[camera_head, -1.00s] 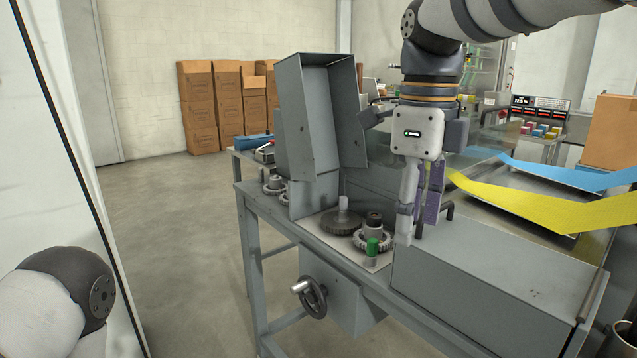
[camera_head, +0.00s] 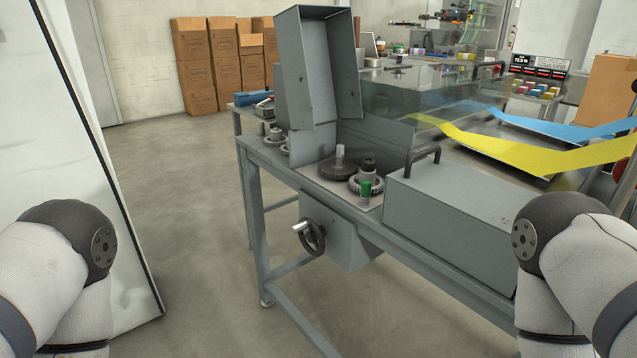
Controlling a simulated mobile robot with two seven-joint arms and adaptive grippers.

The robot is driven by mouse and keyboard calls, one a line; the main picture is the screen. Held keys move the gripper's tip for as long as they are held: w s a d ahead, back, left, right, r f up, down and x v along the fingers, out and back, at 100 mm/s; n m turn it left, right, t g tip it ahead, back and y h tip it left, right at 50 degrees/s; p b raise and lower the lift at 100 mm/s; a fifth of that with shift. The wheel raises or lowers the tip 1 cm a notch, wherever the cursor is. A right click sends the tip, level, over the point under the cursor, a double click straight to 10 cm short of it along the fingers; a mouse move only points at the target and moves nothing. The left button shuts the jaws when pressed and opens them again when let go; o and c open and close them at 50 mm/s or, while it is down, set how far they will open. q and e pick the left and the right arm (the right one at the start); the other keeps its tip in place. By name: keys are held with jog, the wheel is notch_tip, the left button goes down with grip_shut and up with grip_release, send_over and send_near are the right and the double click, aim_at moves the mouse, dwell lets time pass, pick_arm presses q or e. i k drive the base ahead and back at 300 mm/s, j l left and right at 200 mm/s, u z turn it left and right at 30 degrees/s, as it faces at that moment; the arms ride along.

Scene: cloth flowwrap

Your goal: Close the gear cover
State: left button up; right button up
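The gear cover (camera_head: 303,72) is a grey open box standing raised and tilted on its hinge side, its hollow inside facing right. Parts of my left and right arms show at the lower left and lower right edges. Neither gripper is in the picture, and nothing of mine touches the cover.
A closed grey housing with a black handle (camera_head: 462,218) stands right of the gears. A handwheel (camera_head: 311,237) sticks out from the bench front. Yellow film (camera_head: 520,155) runs behind. Cardboard boxes (camera_head: 194,70) stand at the back wall.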

aim_at(317, 54)
jog(key=i+j+z, duration=0.85)
jog(key=j, duration=0.2)
jog(key=i+j+z, duration=0.25)
jog(key=j, duration=0.15)
jog(key=j+z, duration=0.3)
jog(key=j, duration=0.2)
jog(key=i+j+z, duration=0.15)
jog(key=j+z, duration=0.15)
jog(key=j, duration=0.2)
jog(key=j+z, duration=0.25)
jog(key=j, duration=0.3)
jog(key=j+z, duration=0.3)
jog(key=j, duration=0.25)
jog(key=k+l, duration=0.4)
jog(key=i+j, duration=0.35)
